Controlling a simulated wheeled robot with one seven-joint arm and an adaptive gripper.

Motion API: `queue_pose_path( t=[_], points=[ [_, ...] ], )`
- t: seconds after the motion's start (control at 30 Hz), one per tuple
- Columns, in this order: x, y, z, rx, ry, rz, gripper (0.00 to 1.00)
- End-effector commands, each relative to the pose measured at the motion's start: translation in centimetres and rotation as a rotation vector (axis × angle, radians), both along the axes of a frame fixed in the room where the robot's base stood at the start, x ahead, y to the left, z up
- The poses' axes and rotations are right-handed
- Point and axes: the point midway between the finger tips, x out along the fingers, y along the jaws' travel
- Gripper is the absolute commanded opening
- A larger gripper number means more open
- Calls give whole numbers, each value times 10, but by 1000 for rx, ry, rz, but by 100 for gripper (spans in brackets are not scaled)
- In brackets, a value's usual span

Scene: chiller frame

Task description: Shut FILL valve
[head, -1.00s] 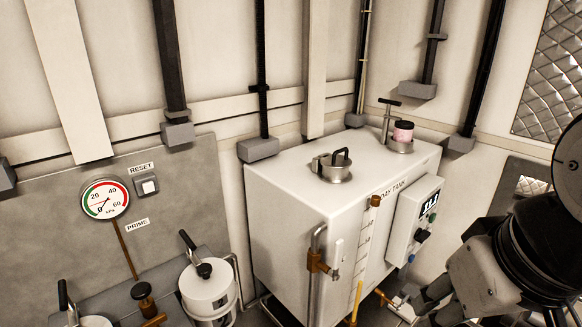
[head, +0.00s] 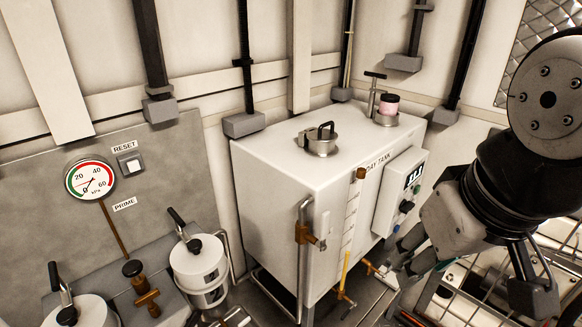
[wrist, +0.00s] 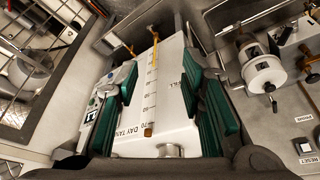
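The white day tank (head: 275,195) stands in the middle of the head view. A vertical pipe with a brass valve (head: 303,234) runs up its left front, beside a small pale plate (head: 324,225). The pipe valve itself I cannot make out there. My gripper (head: 412,262) is at the tank's lower right front, below the control box. In the wrist view my gripper (wrist: 160,88) is open, its green-padded fingers apart with nothing held between them.
A sight gauge (head: 352,210) and a control box (head: 400,190) are on the tank front. Low brass fittings (head: 371,267) sit near my gripper. White canisters (head: 200,268) and a pressure gauge (head: 90,181) are at left. A metal grid rack (head: 470,285) is at lower right.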

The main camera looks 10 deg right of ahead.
Motion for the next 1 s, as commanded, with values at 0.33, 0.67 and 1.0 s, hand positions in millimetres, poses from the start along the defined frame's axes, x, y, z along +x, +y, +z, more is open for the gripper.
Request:
queue_pose_path(
  t=[0.33, 0.67, 1.0],
  points=[
    [77, 23, 52, -104, 156, 238, 36],
    [155, 59, 54, -116, 289, 495, 36],
    [189, 78, 39, -90, 339, 619, 36]
  ],
)
